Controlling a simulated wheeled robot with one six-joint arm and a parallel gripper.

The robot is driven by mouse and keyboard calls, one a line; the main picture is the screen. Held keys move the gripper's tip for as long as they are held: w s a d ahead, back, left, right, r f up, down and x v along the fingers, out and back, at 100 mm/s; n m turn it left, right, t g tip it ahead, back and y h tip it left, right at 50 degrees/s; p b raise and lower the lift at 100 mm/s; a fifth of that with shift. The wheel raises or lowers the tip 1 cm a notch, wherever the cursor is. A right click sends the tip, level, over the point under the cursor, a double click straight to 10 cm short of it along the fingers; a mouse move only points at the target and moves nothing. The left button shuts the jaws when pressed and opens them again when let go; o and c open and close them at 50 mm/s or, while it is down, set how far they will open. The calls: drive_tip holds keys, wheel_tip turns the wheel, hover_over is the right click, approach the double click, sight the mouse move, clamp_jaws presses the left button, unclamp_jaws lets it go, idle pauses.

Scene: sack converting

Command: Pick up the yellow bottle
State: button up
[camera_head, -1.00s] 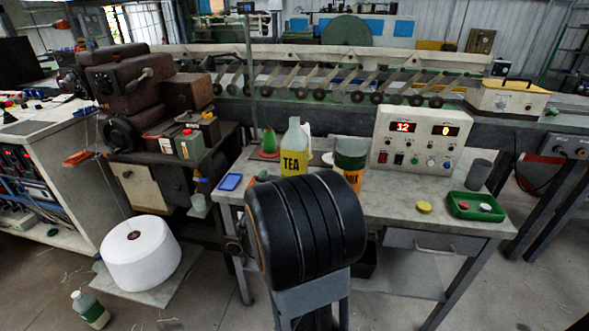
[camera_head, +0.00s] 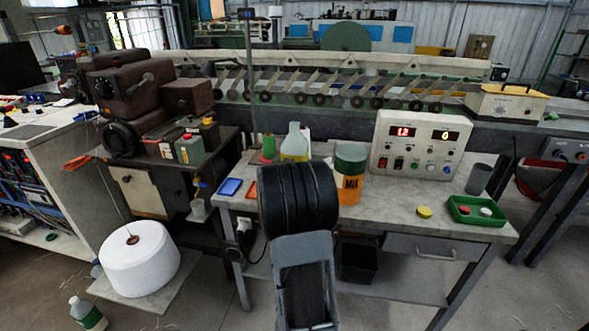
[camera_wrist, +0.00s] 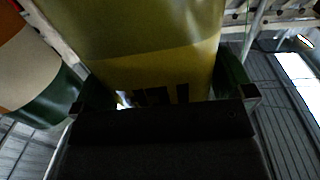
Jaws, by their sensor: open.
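The yellow bottle (camera_head: 295,142) stands on the grey workbench, with its pale upper part showing. My arm hides its lower part in the head view. In the wrist view the bottle's yellow side (camera_wrist: 155,65) fills the space between the two fingers. My gripper (camera_wrist: 163,85) is open, with one finger on each side of the bottle. I cannot tell whether the fingers touch it. In the head view my gripper is hidden behind my arm.
An orange jar with a green lid (camera_head: 349,172) stands close to the right of the bottle. A control box (camera_head: 420,145) is behind it. The bench's right front holds a green tray (camera_head: 477,211).

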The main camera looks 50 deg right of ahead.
drive_tip(key=shift+w+d, duration=0.15)
drive_tip(key=shift+d, duration=0.3)
drive_tip(key=shift+c, duration=0.5)
drive_tip(key=c, duration=0.6)
drive_tip(key=shift+r, duration=0.15)
